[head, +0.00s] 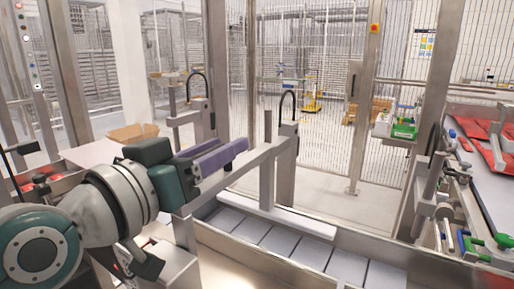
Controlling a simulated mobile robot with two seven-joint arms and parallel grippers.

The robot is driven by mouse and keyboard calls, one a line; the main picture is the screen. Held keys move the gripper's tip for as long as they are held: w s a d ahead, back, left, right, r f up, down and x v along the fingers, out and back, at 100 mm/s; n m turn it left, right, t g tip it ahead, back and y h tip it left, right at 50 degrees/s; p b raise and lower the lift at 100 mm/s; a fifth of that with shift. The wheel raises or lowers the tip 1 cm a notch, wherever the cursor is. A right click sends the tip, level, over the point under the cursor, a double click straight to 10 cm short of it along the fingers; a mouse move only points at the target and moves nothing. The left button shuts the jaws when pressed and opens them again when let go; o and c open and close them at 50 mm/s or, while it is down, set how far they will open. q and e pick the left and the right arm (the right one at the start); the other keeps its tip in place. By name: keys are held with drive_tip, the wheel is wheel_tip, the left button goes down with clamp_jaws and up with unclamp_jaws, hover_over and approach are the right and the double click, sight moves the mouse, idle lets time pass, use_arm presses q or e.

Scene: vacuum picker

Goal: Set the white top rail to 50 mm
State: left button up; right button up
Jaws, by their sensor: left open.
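My left gripper (232,147) comes in from the left. Its two purple fingers are open and reach toward a grey metal crossbar (243,168). From this angle I cannot tell whether the fingers touch the bar. A white rail (283,217) lies low in front of a post, to the right of and below the gripper. It runs slanting down to the right, above a row of grey plates. I see no scale or millimetre reading. My right gripper is not in view.
A grey post (287,160) with a black cable loop stands behind the crossbar. Grey plates (278,243) lie in the trough below. A conveyor with red parts (478,130) is at the right. Wire-mesh fencing closes off the back.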

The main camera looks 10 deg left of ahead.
use_arm(q)
drive_tip(key=v, duration=0.8)
drive_tip(key=shift+s+a+b, duration=0.1)
drive_tip(key=shift+s+b, duration=0.25)
drive_tip(key=shift+b, duration=0.05)
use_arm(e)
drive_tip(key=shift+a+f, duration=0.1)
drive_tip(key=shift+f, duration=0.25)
use_arm(q)
drive_tip(key=shift+s+a, duration=0.2)
drive_tip(key=shift+s, duration=0.4)
drive_tip(key=shift+r, duration=0.1)
